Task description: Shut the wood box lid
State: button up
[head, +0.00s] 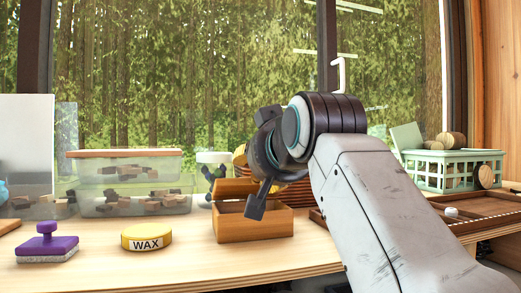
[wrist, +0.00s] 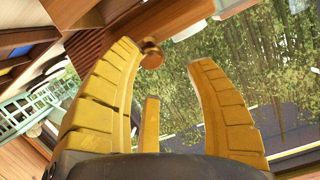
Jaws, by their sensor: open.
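The wood box (head: 254,226) stands on the workbench near the middle of the head view. Its lid (head: 235,187) is up, raised at the back of the box, and the box's inside is partly visible. My arm reaches in from the right, and its dark end partly covers the box and lid. My gripper shows clearly in the wrist view (wrist: 165,55), with two yellow fingers spread apart and nothing held between them. A brown wooden piece with a round knob-like end (wrist: 151,55) shows near the fingertips; I cannot tell whether it is part of the box.
A yellow wax tin (head: 146,238) and a purple stamp-like block (head: 47,243) lie left of the box. Clear bins (head: 135,203) stand behind them. A green basket (head: 452,170) and a wooden tray (head: 485,212) are at the right. Bare bench lies in front of the box.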

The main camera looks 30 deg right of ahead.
jog(key=shift+r, duration=0.95)
jog(key=shift+r, duration=0.15)
jog(key=shift+c, duration=0.3)
